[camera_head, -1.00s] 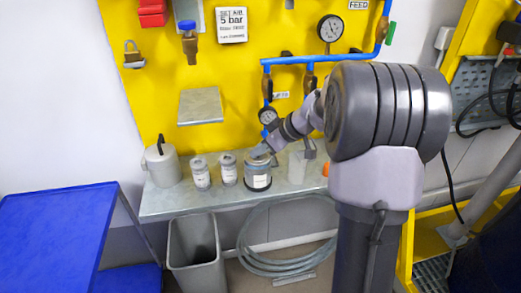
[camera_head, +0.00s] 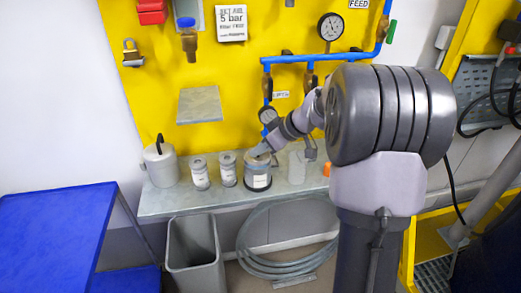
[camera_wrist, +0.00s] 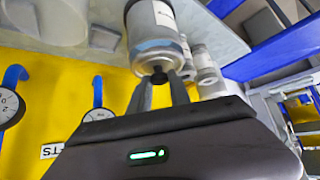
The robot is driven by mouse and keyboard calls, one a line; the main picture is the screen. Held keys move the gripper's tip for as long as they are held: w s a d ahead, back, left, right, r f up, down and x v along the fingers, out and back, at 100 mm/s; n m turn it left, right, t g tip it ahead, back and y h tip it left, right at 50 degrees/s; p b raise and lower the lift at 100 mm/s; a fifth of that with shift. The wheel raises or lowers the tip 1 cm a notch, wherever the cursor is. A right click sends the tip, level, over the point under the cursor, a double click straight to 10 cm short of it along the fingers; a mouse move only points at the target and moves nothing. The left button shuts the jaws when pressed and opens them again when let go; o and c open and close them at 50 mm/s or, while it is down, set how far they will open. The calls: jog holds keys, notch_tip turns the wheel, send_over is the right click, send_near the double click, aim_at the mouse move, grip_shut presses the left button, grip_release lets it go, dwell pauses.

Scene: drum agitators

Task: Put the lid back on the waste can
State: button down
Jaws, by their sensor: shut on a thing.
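The waste can (camera_head: 258,177), a grey metal can with a white label and dark bands, stands on the grey shelf. My gripper (camera_head: 264,151) is directly at its top, coming in from the upper right. In the wrist view my gripper (camera_wrist: 160,80) is shut on the small dark knob of the lid (camera_wrist: 160,57). The lid is a round grey disc lined up with the mouth of the can (camera_wrist: 152,18). Lid and can look touching or nearly so; I cannot tell whether the lid is fully seated. The can's interior is hidden.
Two small labelled jars (camera_head: 200,173) stand left of the can, and a larger grey vessel (camera_head: 161,164) with a black handle is further left. A pale bottle (camera_head: 297,167) stands to the right. Blue pipes and a gauge (camera_head: 331,27) are on the yellow panel behind.

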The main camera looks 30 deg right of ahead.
dwell(0.3)
jog(key=c, duration=0.6)
grip_release()
jog(key=shift+c, duration=0.2)
jog(key=shift+r+p, duration=1.7)
jog(key=shift+r, duration=1.85)
grip_shut()
